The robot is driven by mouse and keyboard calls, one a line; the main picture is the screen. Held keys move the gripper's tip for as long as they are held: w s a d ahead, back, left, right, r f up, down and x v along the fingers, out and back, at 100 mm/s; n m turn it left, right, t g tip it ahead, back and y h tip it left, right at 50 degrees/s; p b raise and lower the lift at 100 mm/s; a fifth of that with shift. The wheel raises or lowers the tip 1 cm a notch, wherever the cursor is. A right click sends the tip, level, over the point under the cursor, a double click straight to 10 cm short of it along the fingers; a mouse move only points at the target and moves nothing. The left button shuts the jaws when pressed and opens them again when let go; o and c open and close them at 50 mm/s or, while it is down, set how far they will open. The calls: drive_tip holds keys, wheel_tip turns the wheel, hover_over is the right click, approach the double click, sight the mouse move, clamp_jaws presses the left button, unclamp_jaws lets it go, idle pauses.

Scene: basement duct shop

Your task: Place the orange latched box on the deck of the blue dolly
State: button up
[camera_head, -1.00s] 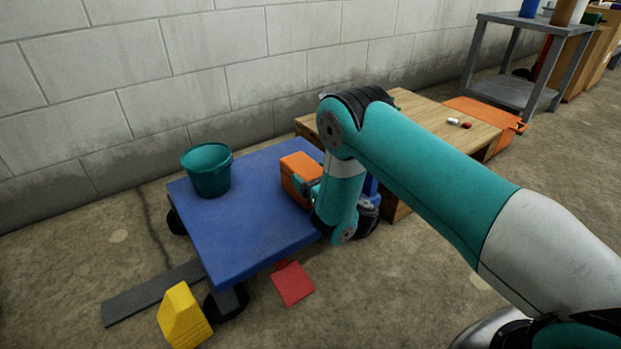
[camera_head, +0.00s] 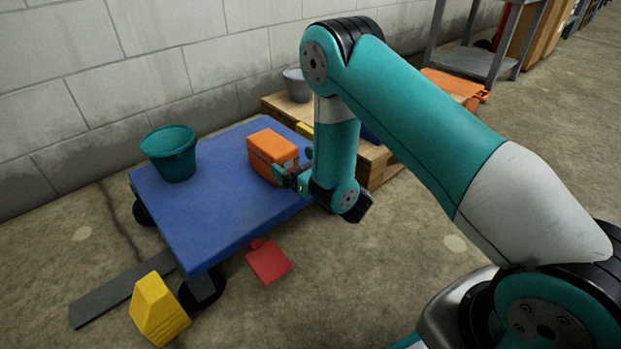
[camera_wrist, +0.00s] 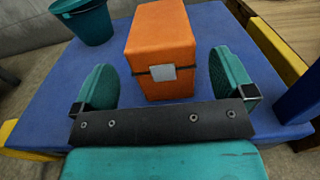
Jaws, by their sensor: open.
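The orange latched box (camera_head: 271,152) stands upright on the blue deck of the dolly (camera_head: 215,215), near its right side. In the wrist view the box (camera_wrist: 161,40) shows its grey latch facing me, with the deck (camera_wrist: 75,115) around it. My gripper (camera_head: 297,168) is at the box's near right side. In the wrist view my gripper (camera_wrist: 170,85) is open, one teal finger on each side of the box's near end, with visible gaps to both fingers. The box's far lower side is hidden.
A teal bucket (camera_head: 169,153) stands on the deck's left part. A wooden platform (camera_head: 376,162) with a grey bucket (camera_head: 297,86) is behind my arm. A yellow block (camera_head: 158,310), a red piece (camera_head: 268,262) and a dark strip (camera_head: 115,295) lie on the floor near the dolly.

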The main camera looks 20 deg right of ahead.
drive_tip(key=p+v, duration=0.2)
drive_tip(key=v, duration=0.3)
wheel_tip(320, 180, up, 11)
drive_tip(key=a+m+g+h, duration=0.2)
drive_tip(key=m+g+h, duration=0.35)
drive_tip(key=m, duration=1.55)
drive_tip(key=s+a+r+m+g+y, duration=0.1)
drive_tip(key=s+a+r+m+g, duration=0.1)
drive_tip(key=s, duration=0.7)
drive_tip(key=s+a+r+m+g+y, duration=0.1)
drive_tip(key=s+a+r+m+g, duration=0.1)
drive_tip(key=s+r+m+g, duration=0.3)
drive_tip(key=s+a+r+m+g+y, duration=0.2)
drive_tip(key=s+r+m+g, duration=0.2)
drive_tip(key=s, duration=1)
drive_tip(key=shift+a+r+m+g, duration=0.25)
drive_tip(key=shift+a+m+g, duration=0.05)
drive_tip(key=shift+a+g, duration=0.1)
wheel_tip(320, 180, up, 59)
drive_tip(key=p, duration=5.9)
drive_tip(key=shift+r, duration=0.2)
drive_tip(key=shift+w, duration=0.1)
